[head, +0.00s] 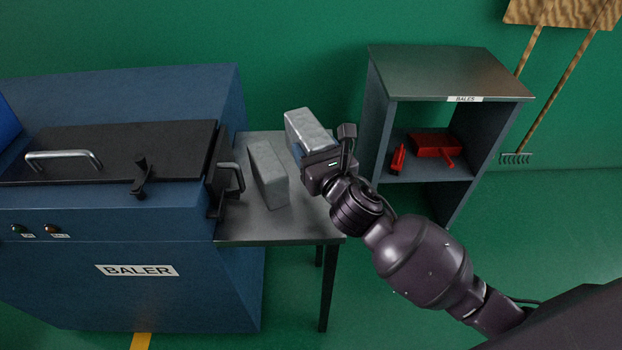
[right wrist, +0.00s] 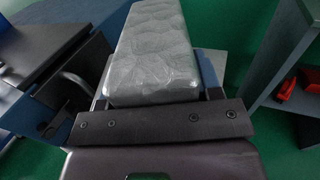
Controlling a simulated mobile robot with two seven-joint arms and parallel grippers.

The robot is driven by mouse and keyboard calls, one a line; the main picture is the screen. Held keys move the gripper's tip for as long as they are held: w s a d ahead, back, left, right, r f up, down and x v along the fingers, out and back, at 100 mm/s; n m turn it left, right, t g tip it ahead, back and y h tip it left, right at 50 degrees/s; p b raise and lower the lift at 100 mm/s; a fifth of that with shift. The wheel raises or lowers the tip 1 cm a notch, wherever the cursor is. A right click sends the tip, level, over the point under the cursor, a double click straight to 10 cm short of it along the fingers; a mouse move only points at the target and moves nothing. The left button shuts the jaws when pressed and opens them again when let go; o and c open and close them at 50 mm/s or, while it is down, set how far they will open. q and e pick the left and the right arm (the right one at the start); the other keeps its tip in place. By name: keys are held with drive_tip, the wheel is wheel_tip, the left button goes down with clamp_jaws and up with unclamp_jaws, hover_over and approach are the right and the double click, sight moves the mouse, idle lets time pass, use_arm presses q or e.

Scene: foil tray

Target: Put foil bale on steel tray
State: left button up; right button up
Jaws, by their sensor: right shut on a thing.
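A grey, crinkled foil bale (head: 309,130) is held in my right gripper (head: 318,152), above the right side of a grey metal-topped stand (head: 285,226). In the right wrist view the bale (right wrist: 153,50) extends away from the shut jaws (right wrist: 160,108). A second grey foil bale (head: 268,173) lies on the stand, to the left of the held one and apart from it. I see no separate steel tray; the stand's flat metal top is the only tray-like surface beside the baler. My left gripper is not in view.
The blue baler (head: 140,299), with black lid (head: 120,150) and handles, stands left against the stand. A blue-grey cabinet (head: 376,130) with red items (head: 434,145) on its shelf stands right. The stand's front is clear.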

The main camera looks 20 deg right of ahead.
wheel_tip(320, 180, down, 4)
drive_tip(key=shift+r+b, duration=0.15)
drive_tip(key=shift+b, duration=0.3)
drive_tip(key=shift+f, duration=0.3)
wheel_tip(320, 180, down, 4)
drive_tip(key=shift+b, duration=1)
drive_tip(key=shift+f, duration=0.3)
drive_tip(key=shift+r, duration=0.25)
drive_tip(key=shift+f, duration=0.1)
drive_tip(key=o, duration=0.7)
drive_tip(key=shift+f, duration=0.1)
drive_tip(key=shift+c, duration=0.2)
drive_tip(key=o, duration=0.4)
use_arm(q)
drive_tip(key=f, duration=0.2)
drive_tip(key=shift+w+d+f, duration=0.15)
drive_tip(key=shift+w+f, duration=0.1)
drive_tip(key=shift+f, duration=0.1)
use_arm(e)
drive_tip(key=shift+o, duration=0.2)
